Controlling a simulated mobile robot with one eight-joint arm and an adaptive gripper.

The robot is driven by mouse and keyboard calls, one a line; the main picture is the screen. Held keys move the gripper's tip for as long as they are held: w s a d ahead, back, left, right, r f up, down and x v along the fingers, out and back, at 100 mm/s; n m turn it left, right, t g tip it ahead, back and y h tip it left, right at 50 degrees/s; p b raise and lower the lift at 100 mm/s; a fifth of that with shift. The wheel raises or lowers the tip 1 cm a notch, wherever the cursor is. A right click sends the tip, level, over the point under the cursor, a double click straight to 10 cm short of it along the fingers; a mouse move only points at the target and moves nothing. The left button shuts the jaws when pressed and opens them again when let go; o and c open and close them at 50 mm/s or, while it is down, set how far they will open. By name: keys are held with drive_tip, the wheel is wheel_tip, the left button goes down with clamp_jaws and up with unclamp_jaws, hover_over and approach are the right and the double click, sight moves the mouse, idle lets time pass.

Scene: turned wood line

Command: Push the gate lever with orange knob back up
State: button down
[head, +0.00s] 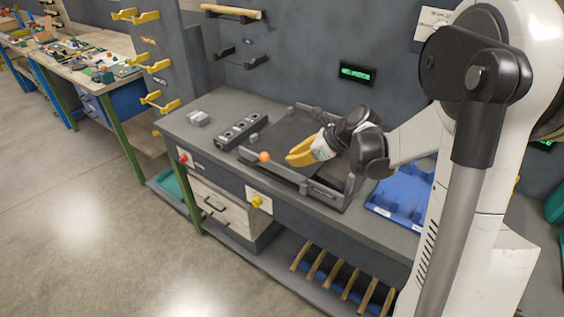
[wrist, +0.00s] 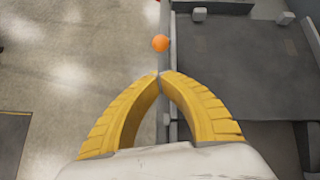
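The orange knob (head: 264,157) of the gate lever shows at the front left of the dark tray-like fixture (head: 285,176) on the workbench. In the wrist view the knob (wrist: 160,43) is just beyond my fingertips, over the fixture's edge wall. The lever's arm is not clearly visible, so its angle is hard to tell. My gripper (head: 290,158) has yellow fingers and is to the right of the knob, apart from it in the picture. In the wrist view the fingertips (wrist: 160,75) meet, with nothing between them.
A grey block with several holes (head: 238,132) stands left of the fixture. A blue tray (head: 402,211) lies to the right. Red (head: 183,158) and yellow (head: 257,201) knobs are on the bench front. A green display (head: 357,74) is on the wall. The floor in front is clear.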

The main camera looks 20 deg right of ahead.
drive_tip(key=b+x, duration=0.2)
drive_tip(key=x, duration=0.7)
drive_tip(key=shift+w+f+b, duration=0.15)
drive_tip(key=shift+f+b, duration=0.05)
drive_tip(key=shift+b, duration=0.2)
drive_tip(key=shift+r, duration=0.1)
drive_tip(key=shift+w+a+r+g+h+p, duration=0.15)
drive_tip(key=shift+r+g+h+p, duration=0.15)
drive_tip(key=shift+p, duration=0.2)
drive_tip(key=shift+r+p, duration=0.2)
drive_tip(key=shift+p, duration=0.1)
